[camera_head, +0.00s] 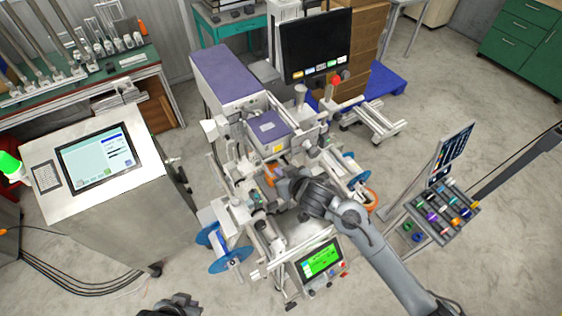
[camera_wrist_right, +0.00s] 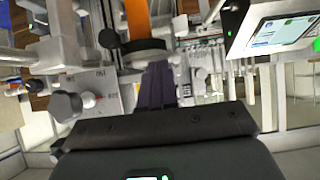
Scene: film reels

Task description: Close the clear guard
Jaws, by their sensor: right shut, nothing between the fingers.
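In the head view my right arm reaches in from the lower right, and my right gripper (camera_head: 279,180) is over the middle of the film machine (camera_head: 268,128). In the right wrist view its dark fingers (camera_wrist_right: 156,78) are together and empty, close to an orange strip (camera_wrist_right: 138,20) and a dark roller. I cannot tell whether they touch anything. I cannot make out the clear guard against the metal parts, nor tell its position. A dark part, perhaps of my left arm, shows at the bottom edge; no left fingers show.
A control console with a screen (camera_head: 95,158) stands to the left. A green-lit panel (camera_head: 321,259) and a blue reel (camera_head: 231,252) are at the machine's front. A black monitor (camera_head: 316,46) is behind, and a rack of coloured parts (camera_head: 443,214) is on the right.

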